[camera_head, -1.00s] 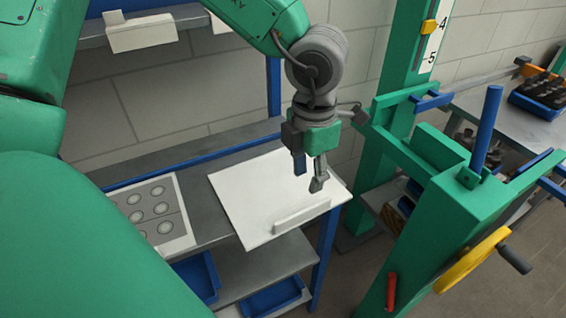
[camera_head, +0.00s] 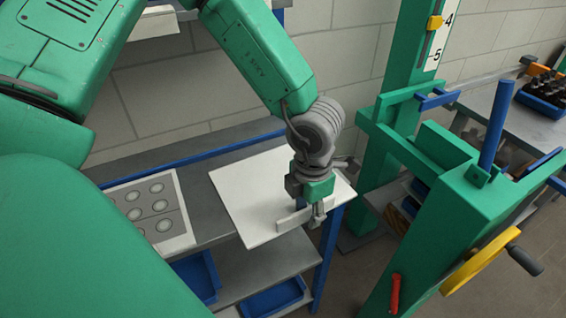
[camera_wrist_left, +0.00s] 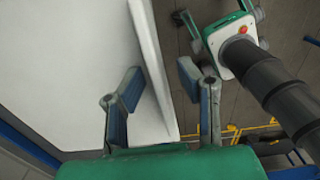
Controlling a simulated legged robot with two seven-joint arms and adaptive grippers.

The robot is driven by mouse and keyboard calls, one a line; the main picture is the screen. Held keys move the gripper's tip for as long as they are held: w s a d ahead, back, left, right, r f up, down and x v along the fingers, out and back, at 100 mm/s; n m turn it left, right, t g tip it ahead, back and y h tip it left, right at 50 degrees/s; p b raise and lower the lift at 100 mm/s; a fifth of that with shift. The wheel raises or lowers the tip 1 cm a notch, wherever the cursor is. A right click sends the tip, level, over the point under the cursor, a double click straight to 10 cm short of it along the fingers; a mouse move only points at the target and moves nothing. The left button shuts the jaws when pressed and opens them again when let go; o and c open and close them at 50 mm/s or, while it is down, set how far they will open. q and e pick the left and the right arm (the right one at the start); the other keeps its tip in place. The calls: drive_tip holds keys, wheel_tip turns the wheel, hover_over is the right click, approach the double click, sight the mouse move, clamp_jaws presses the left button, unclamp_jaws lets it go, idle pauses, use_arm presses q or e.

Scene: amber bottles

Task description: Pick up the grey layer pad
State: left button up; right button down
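The layer pad (camera_head: 245,195) is a flat, pale, nearly white board on the grey shelf. A raised pale strip (camera_head: 286,222) runs along its front right edge. My left gripper (camera_head: 309,214) points down at the right end of this strip. In the left wrist view, the gripper (camera_wrist_left: 160,85) is open, one finger over the pad (camera_wrist_left: 75,70) and the other beyond its edge. The raised strip (camera_wrist_left: 152,70) runs between the fingers. Whether either finger touches it is not clear. My right gripper is not in view.
A pale panel with grey discs (camera_head: 150,212) lies left of the pad. Blue bins (camera_head: 272,298) sit on the lower shelf. A green frame with a yellow handwheel (camera_head: 478,262) stands close on the right. A wall is behind.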

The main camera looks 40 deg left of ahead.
use_arm(q)
drive_tip(key=shift+a, duration=0.1)
drive_tip(key=shift+s+a, duration=0.1)
clamp_jaws()
drive_tip(key=shift+d, duration=0.25)
